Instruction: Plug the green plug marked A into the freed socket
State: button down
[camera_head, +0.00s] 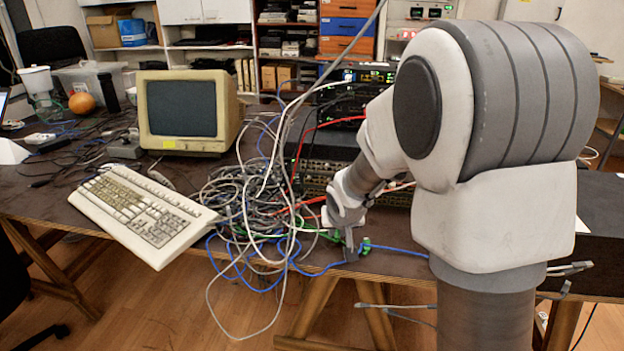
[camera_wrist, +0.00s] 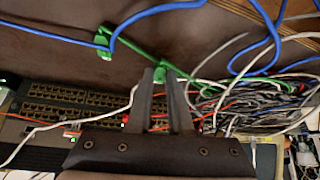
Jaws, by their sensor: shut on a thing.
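My gripper (camera_wrist: 163,78) points down at the front part of the dark table. Its fingers are closed on a green plug (camera_wrist: 161,71), of which only a little shows between the tips. In the head view my gripper (camera_head: 350,246) is low near the table's front edge. A second green piece (camera_wrist: 104,42) lies beyond the fingertips with a blue cable at it; it also shows in the head view (camera_head: 366,246). No letter A is readable. The switch with rows of sockets (camera_wrist: 75,105) stands behind the fingers; I cannot tell which socket is free.
A large tangle of grey, white, blue and red cables (camera_head: 255,200) lies left of my gripper. A keyboard (camera_head: 145,212) and an old monitor (camera_head: 187,112) stand further left. A blue cable (camera_head: 400,250) runs along the front edge. Stacked equipment (camera_head: 345,95) stands behind.

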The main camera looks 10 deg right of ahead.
jog(key=shift+r+p, duration=1.15)
jog(key=shift+r, duration=0.55)
jog(key=c, duration=1.4)
grip_release()
grip_shut()
